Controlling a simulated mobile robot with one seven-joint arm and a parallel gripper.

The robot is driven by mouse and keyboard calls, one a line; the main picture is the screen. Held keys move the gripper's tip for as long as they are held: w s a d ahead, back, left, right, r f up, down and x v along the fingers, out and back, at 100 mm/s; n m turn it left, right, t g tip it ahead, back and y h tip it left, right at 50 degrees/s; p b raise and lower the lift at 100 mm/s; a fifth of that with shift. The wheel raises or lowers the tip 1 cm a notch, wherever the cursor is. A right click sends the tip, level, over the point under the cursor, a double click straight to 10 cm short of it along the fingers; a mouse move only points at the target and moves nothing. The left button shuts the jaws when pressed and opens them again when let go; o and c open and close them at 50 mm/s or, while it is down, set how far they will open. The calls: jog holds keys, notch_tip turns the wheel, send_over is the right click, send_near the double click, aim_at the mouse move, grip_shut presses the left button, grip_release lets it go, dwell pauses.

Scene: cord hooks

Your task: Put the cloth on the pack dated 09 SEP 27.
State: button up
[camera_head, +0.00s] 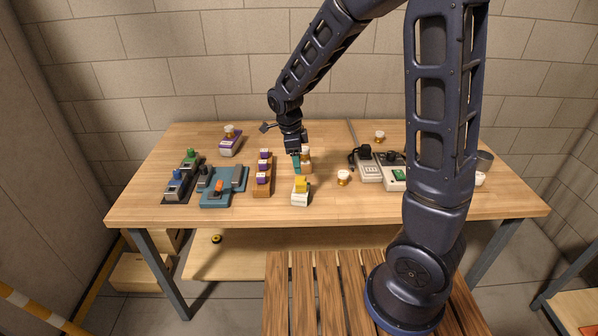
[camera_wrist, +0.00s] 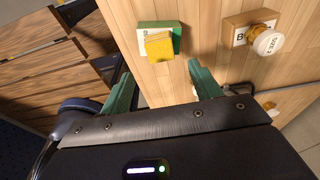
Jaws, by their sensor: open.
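A small yellow piece (camera_head: 300,184), perhaps the folded cloth, rests on a white and green block (camera_head: 300,199) near the front middle of the table. In the wrist view the yellow piece (camera_wrist: 158,46) covers part of the block (camera_wrist: 176,37), just beyond my fingertips. My gripper (camera_head: 297,165) is above the table behind them, its teal fingers pointing down. In the wrist view my gripper (camera_wrist: 163,76) is open, with nothing between the fingers. A purple and white box (camera_head: 230,147) stands at the back left. I can read no date on any pack.
A rack with purple-topped pieces (camera_head: 263,175), a blue tray (camera_head: 222,188) and a dark tray (camera_head: 181,182) stand left. Grey devices (camera_head: 375,168) stand right. A small knob (camera_head: 343,177) stands between.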

jog(key=s+d+r+n+t+y, duration=0.25)
jog(key=d+r+n, duration=0.55)
jog(key=d+r, duration=0.65)
jog(key=s+d+r+n+t, duration=0.2)
jog(key=s+d+r+n, duration=0.2)
jog(key=s+d+n, duration=0.6)
jog(key=shift+s+d+r+h, duration=0.35)
jog(key=shift+s+d, duration=0.45)
jog(key=shift+d, duration=0.15)
